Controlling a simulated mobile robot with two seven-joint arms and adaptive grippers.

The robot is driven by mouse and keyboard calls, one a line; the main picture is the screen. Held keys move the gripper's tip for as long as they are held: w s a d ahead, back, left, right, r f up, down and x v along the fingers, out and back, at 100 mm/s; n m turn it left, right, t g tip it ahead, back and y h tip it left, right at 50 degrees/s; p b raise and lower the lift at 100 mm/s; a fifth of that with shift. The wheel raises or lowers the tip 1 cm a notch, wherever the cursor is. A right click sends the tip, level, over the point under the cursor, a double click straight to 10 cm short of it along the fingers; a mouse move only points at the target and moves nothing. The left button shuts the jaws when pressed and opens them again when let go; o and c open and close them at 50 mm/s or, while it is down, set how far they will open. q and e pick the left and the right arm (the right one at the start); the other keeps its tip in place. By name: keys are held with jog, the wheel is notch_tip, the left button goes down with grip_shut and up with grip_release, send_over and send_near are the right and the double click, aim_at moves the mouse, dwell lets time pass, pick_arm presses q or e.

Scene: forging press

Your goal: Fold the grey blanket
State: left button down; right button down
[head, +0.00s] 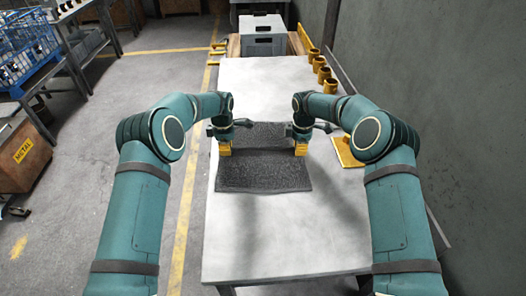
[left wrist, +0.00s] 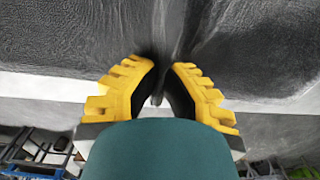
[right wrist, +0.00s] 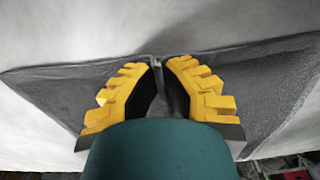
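The dark grey blanket (head: 263,176) lies on the white table (head: 270,235), with a near panel and a far panel (head: 266,132) and a raised crease between them. My left gripper (head: 225,151) is at its left side, shut on a pinch of cloth; in the left wrist view the blanket (left wrist: 75,40) bunches between the fingers (left wrist: 162,70). My right gripper (head: 301,150) is at its right side; in the right wrist view its fingers (right wrist: 160,66) are shut on the edge of the blanket (right wrist: 55,92). The cloth inside both grips is mostly hidden.
A grey crate (head: 262,38) stands beyond the table's far end. Yellow holders (head: 319,66) line the right edge, and a yellow plate (head: 347,151) lies right of the blanket. A wall (head: 440,100) borders the right side. The near table is clear.

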pick_arm(q)
jog(key=shift+s+f, duration=0.1)
jog(key=shift+f, duration=0.15)
pick_arm(e)
jog(key=shift+s+f, duration=0.1)
jog(key=shift+f, duration=0.1)
pick_arm(q)
jog(key=shift+r, duration=0.15)
pick_arm(e)
jog(key=shift+r, duration=0.1)
